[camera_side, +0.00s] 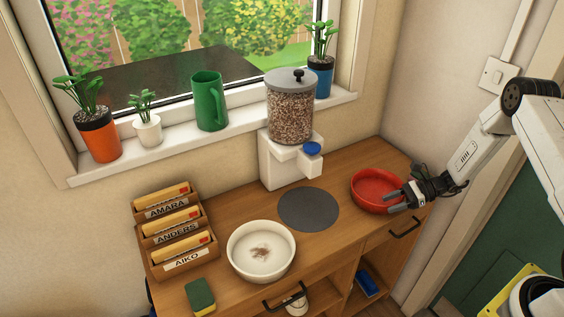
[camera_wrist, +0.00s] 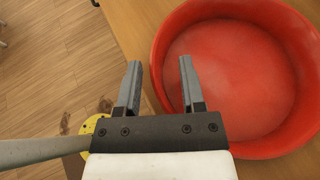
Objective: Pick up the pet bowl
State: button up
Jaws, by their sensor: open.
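Two bowls stand on the wooden cabinet top, and I cannot tell which one is the pet bowl. A red bowl (camera_side: 372,184) is at the right end, upright and empty. A white bowl (camera_side: 261,251) with a small brown patch inside is at the front middle. My gripper (camera_side: 394,202) is open and empty at the red bowl's right front rim. In the wrist view, my gripper (camera_wrist: 158,64) has one finger over the inside of the red bowl (camera_wrist: 235,75) and the other outside it, with the rim between them. Contact cannot be told.
A kibble dispenser (camera_side: 290,115) stands at the back by a dark round mat (camera_side: 308,209). A wooden card rack (camera_side: 174,237) and a green-yellow sponge (camera_side: 200,297) are at the left. The windowsill holds plants and a green mug (camera_side: 209,101). The mat is bare.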

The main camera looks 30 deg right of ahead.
dwell(0.4)
grip_shut()
dwell(1.3)
